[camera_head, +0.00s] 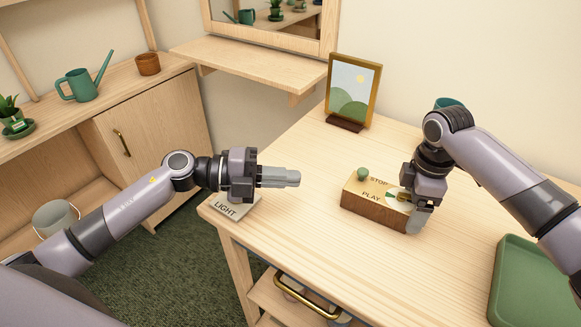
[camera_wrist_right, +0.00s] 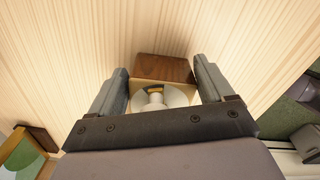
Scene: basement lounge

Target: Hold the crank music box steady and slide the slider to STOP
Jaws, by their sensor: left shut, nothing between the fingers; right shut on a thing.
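The crank music box (camera_head: 372,216) is a wooden box with a pale top, standing on the table. Its top reads STOP towards the back and PLAY towards the front. A green slider knob (camera_head: 362,173) stands at the back left of the top, beside STOP. My right gripper (camera_head: 413,215) is shut on the box's right end; in the right wrist view its fingers flank the box (camera_wrist_right: 165,68) and a round metal part (camera_wrist_right: 158,98). My left gripper (camera_head: 298,178) is shut and empty, left of the box and apart from it. No crank can be made out.
A LIGHT plate (camera_head: 232,207) lies at the table's left edge under my left gripper. A framed picture (camera_head: 353,92) stands at the back, and a green tray (camera_head: 510,285) lies at the right. The table (camera_head: 330,265) is clear in front of the box.

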